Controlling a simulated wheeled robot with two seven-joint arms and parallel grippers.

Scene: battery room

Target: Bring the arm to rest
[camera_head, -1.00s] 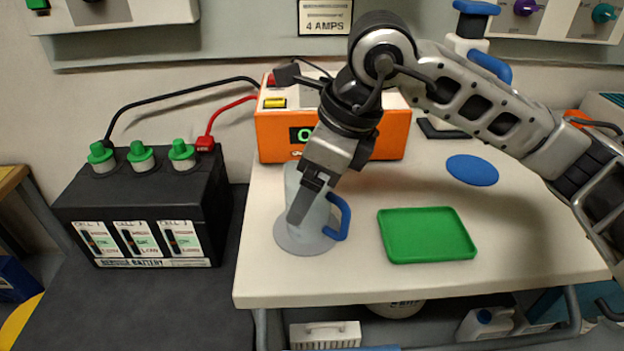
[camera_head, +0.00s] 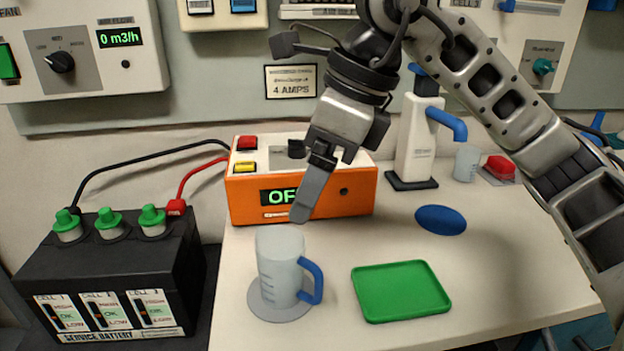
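My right arm reaches in from the right, and its gripper (camera_head: 301,213) points down above the clear measuring jug (camera_head: 278,268) with a blue handle. The fingertips are just above the jug's rim, in front of the orange charger (camera_head: 352,205). The jug stands upright on a pale round mat (camera_head: 257,305) on the white table. My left gripper is not in view.
A green tray (camera_head: 400,290) lies right of the jug, with a blue disc (camera_head: 441,220) behind it. A white dispenser (camera_head: 417,140) with a blue spout stands at the back. A black service battery (camera_head: 110,265) with green caps, cabled to the charger, is at left. Table space at front right is clear.

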